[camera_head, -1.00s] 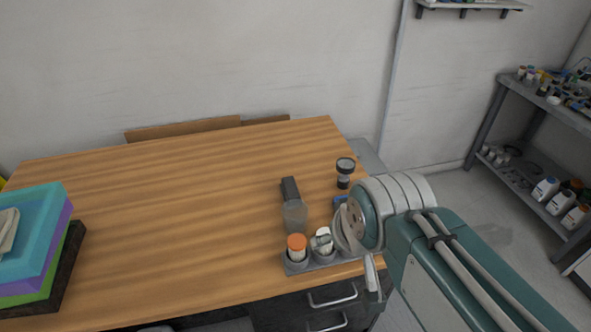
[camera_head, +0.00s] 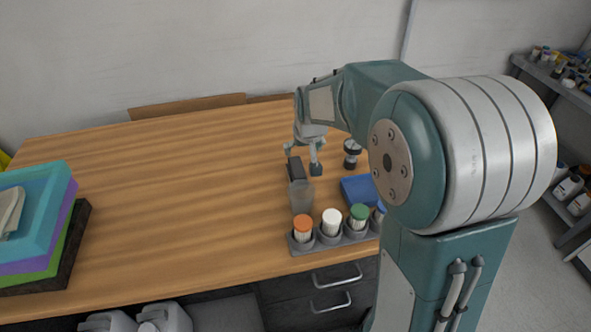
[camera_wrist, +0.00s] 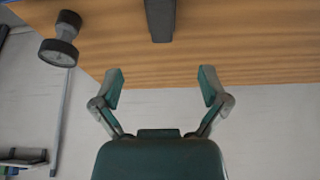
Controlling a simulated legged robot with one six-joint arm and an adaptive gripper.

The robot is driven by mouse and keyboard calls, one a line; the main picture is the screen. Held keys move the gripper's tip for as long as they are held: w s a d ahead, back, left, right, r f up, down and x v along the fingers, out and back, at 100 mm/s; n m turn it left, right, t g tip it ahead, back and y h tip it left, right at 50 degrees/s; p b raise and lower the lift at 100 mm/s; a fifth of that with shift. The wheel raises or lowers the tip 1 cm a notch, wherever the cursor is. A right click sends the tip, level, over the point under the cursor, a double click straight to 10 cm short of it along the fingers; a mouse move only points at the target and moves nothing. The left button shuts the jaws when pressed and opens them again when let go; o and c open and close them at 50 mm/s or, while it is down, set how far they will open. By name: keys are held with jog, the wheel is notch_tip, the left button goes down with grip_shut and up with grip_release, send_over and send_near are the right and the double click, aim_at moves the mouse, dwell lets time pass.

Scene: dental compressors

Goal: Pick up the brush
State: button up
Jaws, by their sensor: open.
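A dark grey bar (camera_head: 296,169), which looks like the brush's handle, is on the wooden table behind a grey translucent cup-like shape (camera_head: 301,197). I cannot make out bristles, or whether the two are joined. In the wrist view the dark bar (camera_wrist: 160,18) shows at the top centre, ahead of the jaws. My gripper (camera_head: 302,160) is open above the table, with its fingers close around the bar's far end in the head view. In the wrist view my gripper (camera_wrist: 160,76) has nothing between its spread fingertips, and the bar lies apart from them.
A black-and-silver item (camera_head: 352,153) stands to the right; it also shows in the wrist view (camera_wrist: 60,42). A blue box (camera_head: 357,190) and a grey rack (camera_head: 330,244) with capped bottles are nearby. A coloured stack (camera_head: 35,235) is at left. The table's middle is clear.

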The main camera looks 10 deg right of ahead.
aim_at(297, 167)
jog(key=shift+w+f, duration=1.15)
jog(key=shift+f, duration=0.05)
jog(key=x, duration=1)
jog(key=shift+s+a+f, duration=0.1)
jog(key=shift+s+f, duration=0.05)
jog(key=shift+f, duration=0.25)
grip_shut()
jog(key=shift+r, duration=0.15)
